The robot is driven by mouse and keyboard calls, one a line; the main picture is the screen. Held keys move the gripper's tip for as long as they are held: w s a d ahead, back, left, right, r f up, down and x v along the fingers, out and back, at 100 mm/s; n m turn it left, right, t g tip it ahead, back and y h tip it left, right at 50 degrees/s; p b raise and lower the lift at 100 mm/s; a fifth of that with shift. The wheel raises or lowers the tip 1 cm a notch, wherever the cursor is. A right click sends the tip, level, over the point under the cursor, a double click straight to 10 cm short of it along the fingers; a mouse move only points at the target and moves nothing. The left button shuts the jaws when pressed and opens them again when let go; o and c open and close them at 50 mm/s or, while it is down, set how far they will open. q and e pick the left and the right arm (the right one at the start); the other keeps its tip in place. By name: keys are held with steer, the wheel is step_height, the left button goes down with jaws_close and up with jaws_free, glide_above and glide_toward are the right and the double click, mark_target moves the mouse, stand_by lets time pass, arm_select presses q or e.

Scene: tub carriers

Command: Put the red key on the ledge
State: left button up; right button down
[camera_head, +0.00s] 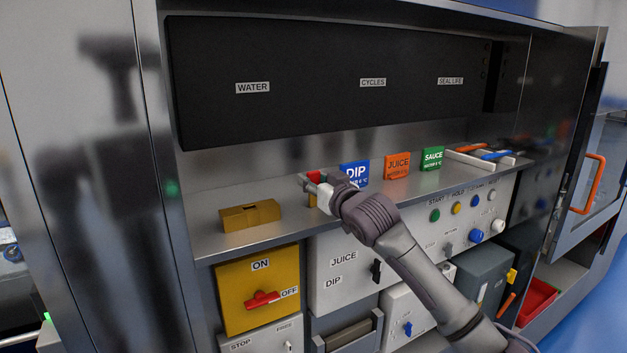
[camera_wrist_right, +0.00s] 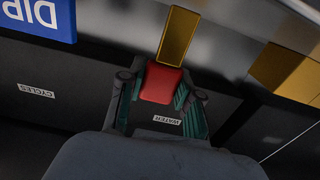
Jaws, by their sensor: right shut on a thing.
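The red key (camera_head: 315,177) is in my right gripper (camera_head: 316,183) over the left half of the steel ledge (camera_head: 216,202). In the right wrist view, the key's red head (camera_wrist_right: 161,82) is between the two fingers of the right gripper (camera_wrist_right: 160,90), which are shut on it. A brass-coloured part (camera_wrist_right: 178,37) extends beyond the red head. I cannot tell whether the key's lower end touches the ledge. The gripper and wrist hide part of the key in the head view. My left gripper is not in view.
A yellow block (camera_head: 250,214) lies on the ledge left of the key. Blue DIP (camera_head: 354,173), orange JUICE (camera_head: 397,166) and green SAUCE (camera_head: 432,158) signs stand to the right. A tray (camera_head: 478,159) with tools is at the right end. A dark panel (camera_head: 330,80) is behind.

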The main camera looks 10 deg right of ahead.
steer(key=shift+f, duration=0.15)
steer(key=c, duration=0.8)
jaws_free()
